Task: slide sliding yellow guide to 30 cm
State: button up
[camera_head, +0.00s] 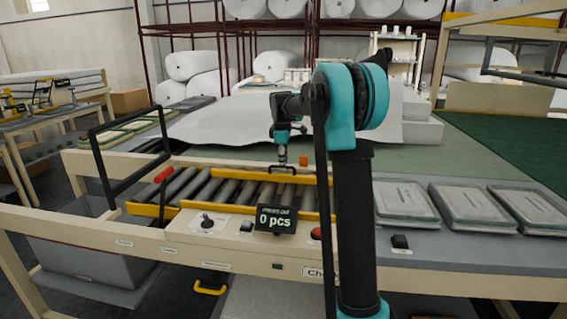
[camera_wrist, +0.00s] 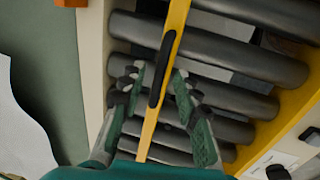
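The sliding yellow guide (camera_head: 230,167) is a long bar along the far side of the roller conveyor, with a black handle (camera_head: 282,168) on it. In the wrist view the guide (camera_wrist: 180,14) runs steeply over the dark rollers, and its black handle (camera_wrist: 160,72) lies between my fingers. My gripper (camera_wrist: 158,82) is open, one finger on each side of the handle, with visible gaps. In the head view my gripper (camera_head: 282,160) points down just above the handle. I cannot tell whether it touches it. No readable 30 cm mark shows.
A fixed yellow rail (camera_head: 160,210) runs along the conveyor's near side. A display reading "0 pcs" (camera_head: 275,219) and a red button (camera_head: 316,233) stand in front. Packed trays (camera_head: 470,204) lie to the right. A black frame (camera_head: 100,165) stands at the left end. White wadding (camera_head: 225,122) lies behind.

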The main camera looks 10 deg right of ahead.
jog(key=shift+f, duration=0.1)
grip_shut()
dwell(0.4)
jog(key=w+d, duration=0.2)
jog(key=w, duration=0.5)
jog(key=shift+w+d, duration=0.25)
jog(key=shift+w, duration=0.1)
grip_release()
